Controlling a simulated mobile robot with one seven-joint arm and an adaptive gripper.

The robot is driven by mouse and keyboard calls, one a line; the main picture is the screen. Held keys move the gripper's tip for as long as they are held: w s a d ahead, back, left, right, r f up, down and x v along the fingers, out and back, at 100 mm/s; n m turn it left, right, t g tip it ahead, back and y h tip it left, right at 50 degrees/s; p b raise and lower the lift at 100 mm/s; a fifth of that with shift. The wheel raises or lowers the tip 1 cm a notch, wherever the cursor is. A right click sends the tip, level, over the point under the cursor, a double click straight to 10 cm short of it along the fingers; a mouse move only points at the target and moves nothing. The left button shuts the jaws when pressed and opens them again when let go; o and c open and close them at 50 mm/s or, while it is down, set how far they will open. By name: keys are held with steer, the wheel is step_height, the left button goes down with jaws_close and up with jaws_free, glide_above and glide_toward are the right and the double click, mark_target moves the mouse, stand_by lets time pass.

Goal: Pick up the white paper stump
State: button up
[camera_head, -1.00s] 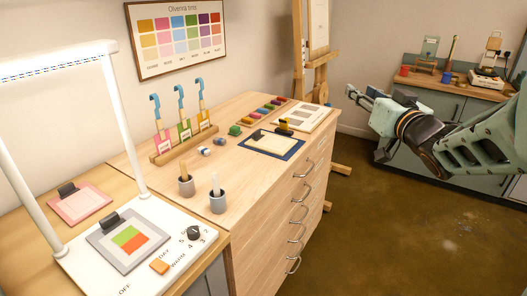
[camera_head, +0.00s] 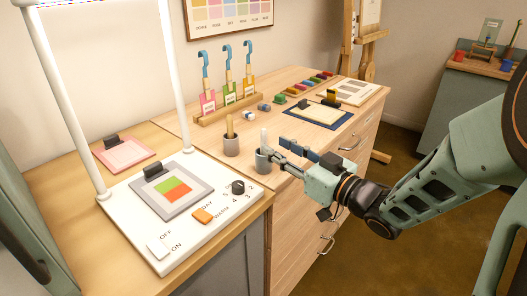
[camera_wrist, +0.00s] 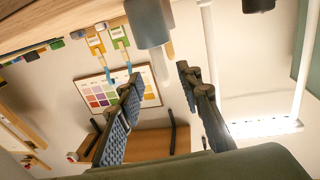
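The white paper stump (camera_head: 264,138) stands upright in a small grey cup (camera_head: 263,160) near the front edge of the wooden cabinet top. My gripper (camera_head: 278,147) is open just to the right of the stump, its fingers pointing at it. In the wrist view, which is turned over, the stump (camera_wrist: 160,66) sticks out of the grey cup (camera_wrist: 148,22) and appears between the two spread fingers (camera_wrist: 160,76). I see no contact; the lower part of the stump is hidden in the cup.
A second grey cup (camera_head: 231,146) with a tan stick stands to the left. A lightbox panel (camera_head: 130,225) with a tall white lamp frame (camera_head: 180,95) lies further left. A rack (camera_head: 229,110) with several labelled tools and a dark blue board (camera_head: 318,115) lie behind.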

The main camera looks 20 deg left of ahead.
mark_target(266, 141)
steer(key=x, duration=0.5)
steer(key=shift+w+a+r+b, duration=0.1)
steer(key=shift+w+a+b, duration=0.05)
steer(key=shift+a+b, duration=0.2)
steer(key=shift+c, duration=0.2)
steer(key=c, duration=0.8)
